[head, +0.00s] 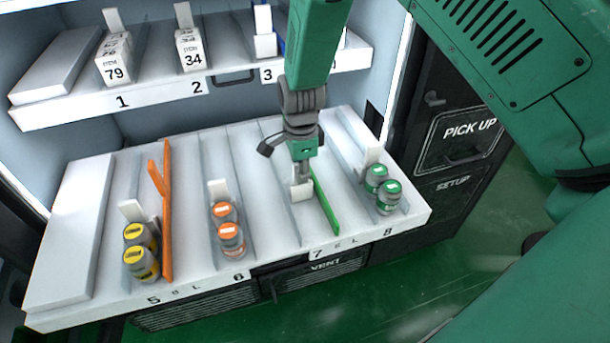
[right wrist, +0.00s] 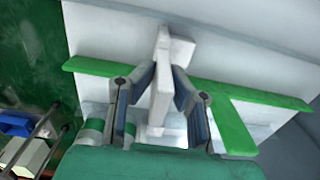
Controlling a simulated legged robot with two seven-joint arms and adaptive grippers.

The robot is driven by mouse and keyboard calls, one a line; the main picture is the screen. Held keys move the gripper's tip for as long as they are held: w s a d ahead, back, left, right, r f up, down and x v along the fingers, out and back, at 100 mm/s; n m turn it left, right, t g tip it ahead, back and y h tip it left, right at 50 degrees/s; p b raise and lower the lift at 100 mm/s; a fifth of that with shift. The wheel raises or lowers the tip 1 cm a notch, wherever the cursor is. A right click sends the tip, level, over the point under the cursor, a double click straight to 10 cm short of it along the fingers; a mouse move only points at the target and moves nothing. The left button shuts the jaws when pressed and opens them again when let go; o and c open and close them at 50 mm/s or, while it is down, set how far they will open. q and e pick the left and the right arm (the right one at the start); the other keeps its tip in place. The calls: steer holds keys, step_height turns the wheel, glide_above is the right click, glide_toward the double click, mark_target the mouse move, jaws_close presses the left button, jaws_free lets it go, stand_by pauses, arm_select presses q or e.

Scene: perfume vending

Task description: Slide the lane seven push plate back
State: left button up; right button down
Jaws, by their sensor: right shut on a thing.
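The lane seven push plate (head: 300,195) is a small white upright plate on the lower shelf, above the number 7 on the front edge. My right gripper (head: 302,181) reaches down onto it from above. In the right wrist view the white push plate (right wrist: 161,80) stands between the two fingers of my right gripper (right wrist: 160,88), which are shut on it. Lane seven (head: 280,212) shows no bottles in front of the plate. My left gripper is not in view.
A green divider (head: 324,205) stands just right of the plate; it also shows in the right wrist view (right wrist: 232,125). Lane six holds orange-capped bottles (head: 230,238), lane eight green-capped bottles (head: 388,197). An orange divider (head: 166,212) stands by lane five. The upper shelf (head: 150,90) hangs above and behind.

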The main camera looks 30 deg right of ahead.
steer(key=shift+s+a, duration=0.2)
steer(key=shift+s, duration=0.3)
steer(key=c, duration=1.6)
jaws_free()
steer(key=shift+c, duration=0.2)
steer(key=shift+o, duration=0.2)
steer(key=shift+w+a+f, duration=0.1)
steer(key=shift+w, duration=0.15)
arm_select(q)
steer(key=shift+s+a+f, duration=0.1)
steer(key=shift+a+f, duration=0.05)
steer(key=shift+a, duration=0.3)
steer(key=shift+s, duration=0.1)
arm_select(e)
step_height(320, 180, up, 12)
steer(key=shift+w+f, duration=0.1)
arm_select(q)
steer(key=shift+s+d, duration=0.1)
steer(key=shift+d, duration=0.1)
